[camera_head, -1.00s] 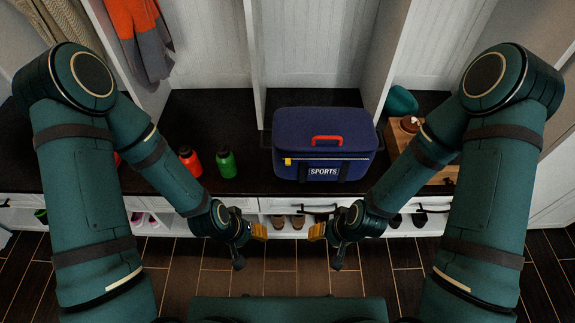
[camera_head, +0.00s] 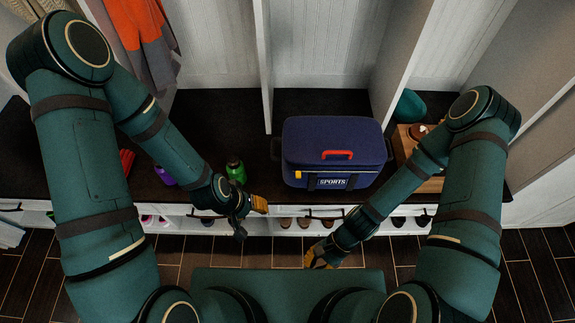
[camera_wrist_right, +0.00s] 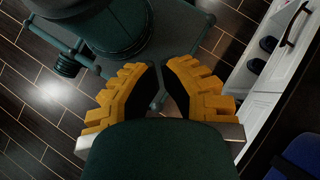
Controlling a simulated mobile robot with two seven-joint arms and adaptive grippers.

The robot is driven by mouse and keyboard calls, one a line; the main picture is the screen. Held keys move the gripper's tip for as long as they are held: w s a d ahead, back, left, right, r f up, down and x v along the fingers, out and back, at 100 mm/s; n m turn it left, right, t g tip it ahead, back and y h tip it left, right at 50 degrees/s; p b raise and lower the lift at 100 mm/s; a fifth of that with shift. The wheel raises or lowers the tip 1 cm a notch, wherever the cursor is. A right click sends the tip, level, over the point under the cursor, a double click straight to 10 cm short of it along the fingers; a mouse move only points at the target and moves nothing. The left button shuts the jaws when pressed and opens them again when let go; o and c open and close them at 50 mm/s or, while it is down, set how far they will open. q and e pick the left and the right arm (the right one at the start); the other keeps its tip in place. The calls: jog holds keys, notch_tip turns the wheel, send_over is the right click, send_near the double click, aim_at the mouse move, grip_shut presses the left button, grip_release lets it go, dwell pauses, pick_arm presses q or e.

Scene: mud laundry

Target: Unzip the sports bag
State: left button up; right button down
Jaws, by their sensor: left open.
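The dark blue sports bag (camera_head: 335,140) stands upright on the black bench top, its lid down. It has a red handle (camera_head: 338,155) on top and a SPORTS label (camera_head: 332,183) on the front. A small yellow zipper pull (camera_head: 298,175) shows at the front left. My left gripper (camera_head: 261,204) is open and empty, in front of the bench, left of and nearer than the zipper pull. My right gripper (camera_head: 313,259) is low over the floor, well apart from the bag. In the right wrist view its yellow fingers (camera_wrist_right: 160,78) are spread with nothing between them.
A green bottle (camera_head: 235,171) and a purple bottle (camera_head: 165,175) stand left of the bag, partly behind my left arm. A wooden crate (camera_head: 428,184) stands right of it. White dividers (camera_head: 402,70) rise behind. Shoes sit in cubbies below the bench.

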jog(key=w+a+r+m+t+y, duration=0.2)
jog(key=w+a+m+t+y, duration=0.1)
jog(key=a+m+y, duration=0.5)
jog(key=w+a+r+m+t+y, duration=0.1)
jog(key=w+a+m+t+y, duration=0.15)
jog(key=a+m, duration=0.55)
jog(key=w+d+f+m+t+h, duration=0.3)
jog(key=w+m+t, duration=0.4)
jog(key=m, duration=0.5)
jog(key=w+d+f+m+t+h, duration=0.4)
jog(key=w+m+t+h, duration=0.3)
jog(key=m, duration=0.5)
jog(key=shift+w+d+t+h, duration=0.35)
jog(key=shift+d+t+h, duration=0.4)
jog(key=shift+t, duration=0.4)
